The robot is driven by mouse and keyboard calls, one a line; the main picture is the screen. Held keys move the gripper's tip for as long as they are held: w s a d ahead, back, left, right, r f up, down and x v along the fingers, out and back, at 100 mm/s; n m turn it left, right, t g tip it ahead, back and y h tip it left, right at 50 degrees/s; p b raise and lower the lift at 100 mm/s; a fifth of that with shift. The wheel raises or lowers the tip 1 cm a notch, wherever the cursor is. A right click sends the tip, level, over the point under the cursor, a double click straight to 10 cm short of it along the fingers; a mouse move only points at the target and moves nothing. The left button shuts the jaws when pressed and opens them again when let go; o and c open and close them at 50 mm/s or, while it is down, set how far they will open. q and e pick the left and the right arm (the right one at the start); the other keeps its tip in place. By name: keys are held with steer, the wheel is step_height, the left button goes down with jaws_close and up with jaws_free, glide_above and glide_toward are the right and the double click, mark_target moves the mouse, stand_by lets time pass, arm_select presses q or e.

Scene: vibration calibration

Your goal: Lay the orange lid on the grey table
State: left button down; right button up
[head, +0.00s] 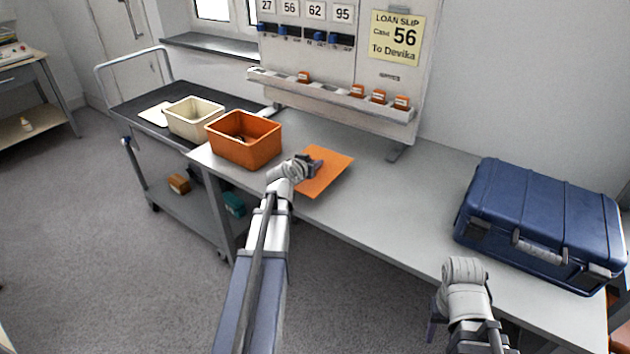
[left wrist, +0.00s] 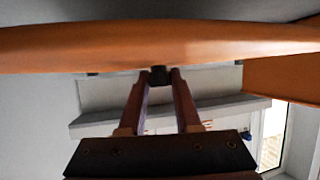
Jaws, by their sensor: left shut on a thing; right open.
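The orange lid (head: 326,171) is a flat square panel at the middle of the head view, over the grey table (head: 373,209) just right of the orange bin. My left gripper (head: 311,163) is shut on the lid near its left side. In the left wrist view the lid (left wrist: 200,45) crosses the top as a broad band, with the fingers (left wrist: 159,78) at its edge. I cannot tell whether the lid touches the table. My right gripper (head: 434,318) is open and empty in front of the table's front edge, its fingers partly hidden.
The open orange bin (head: 243,150) stands on the table's left end. A blue case (head: 540,213) fills the right end. A board with a shelf (head: 330,98) of small orange items stands behind. A cart (head: 135,108) with a cream bin (head: 187,117) is left. The table's middle is clear.

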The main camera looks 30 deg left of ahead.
arm_select(q)
steer(key=shift+f, duration=0.1)
step_height(320, 180, down, 4)
steer(key=b, duration=0.3)
steer(key=shift+r, duration=0.25)
steer(key=shift+f+b, duration=0.2)
steer(key=shift+b, duration=0.25)
steer(key=c, duration=0.6)
jaws_free()
steer(key=shift+r, duration=0.1)
